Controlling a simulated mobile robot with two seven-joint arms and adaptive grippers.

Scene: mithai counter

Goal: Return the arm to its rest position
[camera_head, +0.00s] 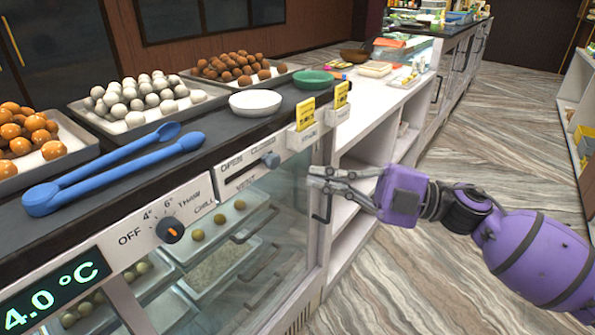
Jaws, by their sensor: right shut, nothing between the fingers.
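My right arm comes in from the right, with purple links. Its gripper (318,179) is shut and empty. In the picture it sits in front of the counter's right front edge, below the yellow tags and just right of the vent slider (270,159). Whether it touches the counter front cannot be told. My left gripper is not in view.
Blue tongs (110,172) lie on the dark counter top beside trays of orange, white (75,107) and brown sweets. A white bowl (255,103) and a green bowl (314,79) stand behind. A dial (170,230) is on the front panel. The floor at right is clear.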

